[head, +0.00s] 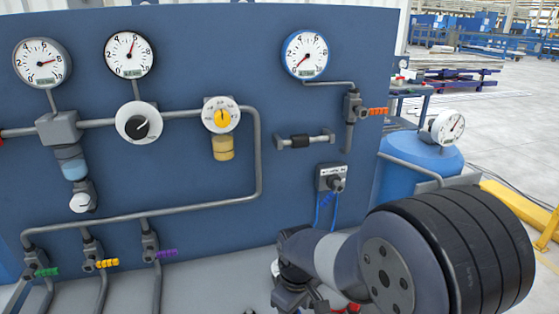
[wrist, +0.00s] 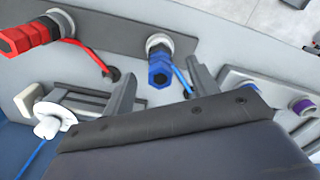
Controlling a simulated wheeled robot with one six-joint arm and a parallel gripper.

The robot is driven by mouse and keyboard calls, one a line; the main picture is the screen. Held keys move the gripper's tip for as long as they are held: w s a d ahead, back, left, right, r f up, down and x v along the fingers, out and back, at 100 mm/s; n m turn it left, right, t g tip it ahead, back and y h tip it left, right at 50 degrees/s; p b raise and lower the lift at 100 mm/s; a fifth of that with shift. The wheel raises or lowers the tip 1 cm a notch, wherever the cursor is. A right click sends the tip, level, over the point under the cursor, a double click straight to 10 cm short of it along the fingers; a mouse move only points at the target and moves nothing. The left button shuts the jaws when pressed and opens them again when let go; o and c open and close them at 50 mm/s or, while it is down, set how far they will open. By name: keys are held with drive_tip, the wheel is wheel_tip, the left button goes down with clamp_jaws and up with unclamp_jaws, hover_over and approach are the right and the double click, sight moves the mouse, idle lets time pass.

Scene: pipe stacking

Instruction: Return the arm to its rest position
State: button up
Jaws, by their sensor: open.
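My arm (head: 395,265) reaches in from the lower right of the head view, low in front of the blue panel. In the wrist view my gripper (wrist: 161,80) shows its two grey fingers spread apart. A blue connector (wrist: 158,72) on a grey bar shows between and beyond the fingers. I cannot tell whether the fingers touch it. Nothing is clearly held. In the head view the fingertips are not clearly visible.
The blue panel (head: 190,180) carries gauges, pipes and colored valve handles. A blue tank (head: 410,165) stands right of it, near a yellow rail (head: 515,205). A red connector (wrist: 35,35) sits left of the blue one. A white knob (wrist: 52,122) is near the left finger.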

wheel_tip(320, 180, down, 2)
drive_tip(key=shift+w+p, duration=0.1)
drive_tip(key=shift+p, duration=0.25)
drive_tip(key=shift+r, duration=0.2)
drive_tip(key=shift+f, duration=0.1)
